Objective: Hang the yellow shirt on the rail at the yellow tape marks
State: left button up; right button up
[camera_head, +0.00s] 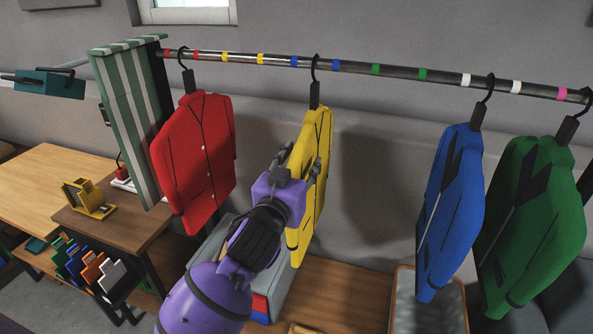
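The yellow shirt (313,145) hangs upright from a dark hanger on the metal rail (400,72). Its hook sits between the two blue tape marks. The two yellow tape marks (242,58) are to the left of the hook, and no hook is on them. My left gripper (299,160), on the purple arm, is at the left front of the yellow shirt's body. Its fingers are spread, with yellow cloth showing between and behind them. Contact with the shirt is unclear. The arm hides the shirt's lower left part. My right gripper is out of view.
A red shirt (198,160) hangs left, its hook near the red marks. Blue (452,205) and green (535,215) shirts hang right. A striped panel (130,120) stands at the rail's left end. A wooden bench and a bin (438,310) are below.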

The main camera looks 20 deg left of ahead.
pick_arm(q)
jog(key=shift+c, duration=0.3)
grip_shut()
jog(key=shift+r, duration=0.45)
